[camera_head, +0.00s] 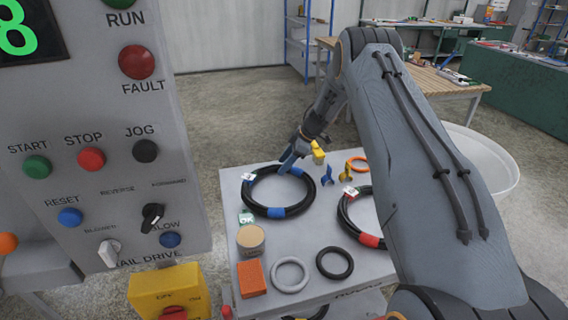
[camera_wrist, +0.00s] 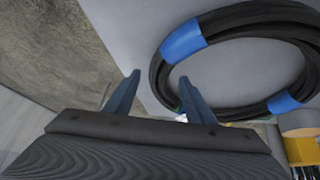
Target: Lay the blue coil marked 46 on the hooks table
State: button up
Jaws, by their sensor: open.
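A black coil with blue bands (camera_head: 292,211) lies flat on the grey table (camera_head: 310,240), at its back left. Its white tag (camera_head: 248,177) is too small to read. My gripper (camera_head: 288,163) is above the coil's far rim, its blue fingers pointing down and left.
A red-banded black coil (camera_head: 366,240) lies to the right, partly behind my arm. Small blue and yellow hooks (camera_head: 326,176), an orange ring (camera_head: 357,164), a grey ring (camera_head: 290,275), a black ring (camera_head: 335,263), a tan roll (camera_head: 250,238) and an orange block (camera_head: 252,279) share the table. A control panel (camera_head: 110,130) stands left.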

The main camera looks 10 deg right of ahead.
jog(key=b+v, duration=0.2)
jog(key=v, duration=0.6)
notch_tip(320, 180, up, 7)
jog(key=p, duration=0.3)
dwell(0.8)
jog(key=shift+a, duration=0.15)
